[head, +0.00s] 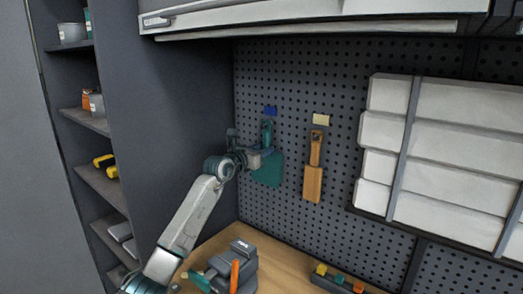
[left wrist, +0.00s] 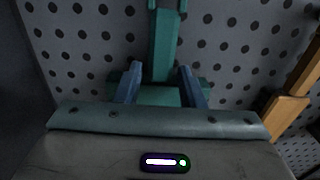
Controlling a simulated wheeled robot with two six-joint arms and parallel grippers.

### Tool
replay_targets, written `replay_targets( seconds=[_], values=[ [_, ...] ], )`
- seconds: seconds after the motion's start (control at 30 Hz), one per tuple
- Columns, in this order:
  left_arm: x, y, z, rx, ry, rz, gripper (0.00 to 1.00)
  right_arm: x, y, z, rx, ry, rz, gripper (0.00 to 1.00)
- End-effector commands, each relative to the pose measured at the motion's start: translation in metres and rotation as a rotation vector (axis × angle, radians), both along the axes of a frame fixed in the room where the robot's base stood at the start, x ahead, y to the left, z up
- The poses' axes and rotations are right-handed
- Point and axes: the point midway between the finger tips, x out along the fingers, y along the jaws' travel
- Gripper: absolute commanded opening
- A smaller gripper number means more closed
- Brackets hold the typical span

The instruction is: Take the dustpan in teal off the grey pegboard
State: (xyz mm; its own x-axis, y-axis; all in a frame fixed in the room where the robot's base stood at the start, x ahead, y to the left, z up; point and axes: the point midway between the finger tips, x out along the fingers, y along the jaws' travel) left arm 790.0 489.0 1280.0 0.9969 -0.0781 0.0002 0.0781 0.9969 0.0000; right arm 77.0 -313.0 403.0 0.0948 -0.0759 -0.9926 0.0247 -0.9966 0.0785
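The teal dustpan (head: 267,172) hangs on the grey pegboard (head: 337,85), handle up and pan down, below a small blue label (head: 270,111). My left gripper (head: 266,156) is in front of it and covers part of it in the head view. In the left wrist view the teal handle (left wrist: 163,45) runs up between the two blue-grey fingers of my left gripper (left wrist: 161,88). The fingers are apart, one on each side, with a narrow gap to the handle. The lower pan is mostly hidden there by the gripper body. My right gripper is in neither view.
An orange-brown brush-like tool (head: 313,183) hangs right of the dustpan under a yellow label (head: 321,119). White stacked panels (head: 440,145) are further right. A grey tool (head: 236,265) and a dark tray (head: 338,284) are on the wooden bench (head: 279,261). A dark side wall (head: 185,130) stands left.

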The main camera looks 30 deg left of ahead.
Motion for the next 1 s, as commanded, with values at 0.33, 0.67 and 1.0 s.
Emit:
replay_targets(
  seconds=[0.33, 0.67, 1.0],
  values=[
    [0.0, 0.0, 0.001, 0.0, -0.001, 0.0, 0.0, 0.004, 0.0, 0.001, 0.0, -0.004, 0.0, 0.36],
    [0.0, 0.0, 0.008, 0.0, -0.001, 0.0, 0.0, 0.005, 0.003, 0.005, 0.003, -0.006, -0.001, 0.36],
    [-0.015, 0.002, 0.007, 0.002, -0.001, 0.001, 0.0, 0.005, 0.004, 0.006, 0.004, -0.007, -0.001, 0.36]
  ],
)
